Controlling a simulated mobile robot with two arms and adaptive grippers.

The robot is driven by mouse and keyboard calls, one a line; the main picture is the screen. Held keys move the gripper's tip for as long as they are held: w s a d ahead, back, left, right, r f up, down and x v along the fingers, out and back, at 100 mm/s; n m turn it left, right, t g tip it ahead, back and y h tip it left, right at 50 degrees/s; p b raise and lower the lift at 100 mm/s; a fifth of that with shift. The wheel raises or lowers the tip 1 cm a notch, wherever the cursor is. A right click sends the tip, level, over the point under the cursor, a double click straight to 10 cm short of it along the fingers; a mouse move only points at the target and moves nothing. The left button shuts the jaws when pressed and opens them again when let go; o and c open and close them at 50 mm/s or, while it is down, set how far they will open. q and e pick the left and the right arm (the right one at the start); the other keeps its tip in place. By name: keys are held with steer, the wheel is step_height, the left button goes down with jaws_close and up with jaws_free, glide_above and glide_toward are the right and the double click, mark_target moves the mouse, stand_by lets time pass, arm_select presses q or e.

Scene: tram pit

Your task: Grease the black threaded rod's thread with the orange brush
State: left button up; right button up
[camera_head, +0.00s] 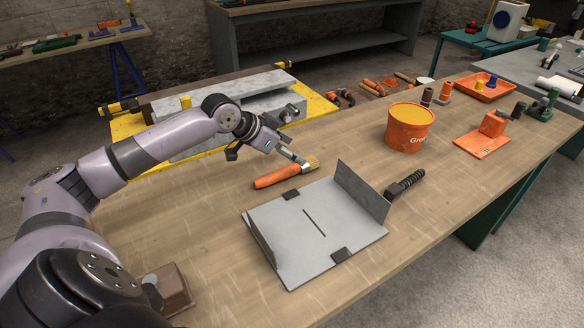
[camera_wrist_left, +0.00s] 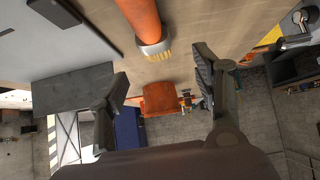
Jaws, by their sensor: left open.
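The orange brush (camera_head: 278,177) lies on the wooden table, its pale bristles pointing right, beside the grey metal fixture (camera_head: 275,222). My left gripper (camera_head: 272,150) is open and empty just above and behind the brush. In the left wrist view the brush (camera_wrist_left: 140,18) comes in from the top, its bristles ahead of the spread fingers (camera_wrist_left: 158,85). The black threaded rod (camera_head: 406,183) lies on the table right of the fixture's upright plate. An orange grease bucket (camera_head: 408,132) with yellow grease stands behind the rod. My right gripper is not in view.
The fixture has upright plates at both ends. An orange tray (camera_head: 485,89) and an orange clamp-like part (camera_head: 485,138) sit at the table's far right. A yellow platform with metal blocks (camera_head: 200,113) stands behind.

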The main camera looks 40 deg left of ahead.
arm_select(q)
steer(key=shift+p+x, duration=0.6)
steer(key=shift+x, duration=2.35)
steer(key=shift+s+f, duration=0.1)
steer(key=shift+s, duration=0.1)
steer(key=shift+c, duration=0.4)
steer(key=c, duration=1.2)
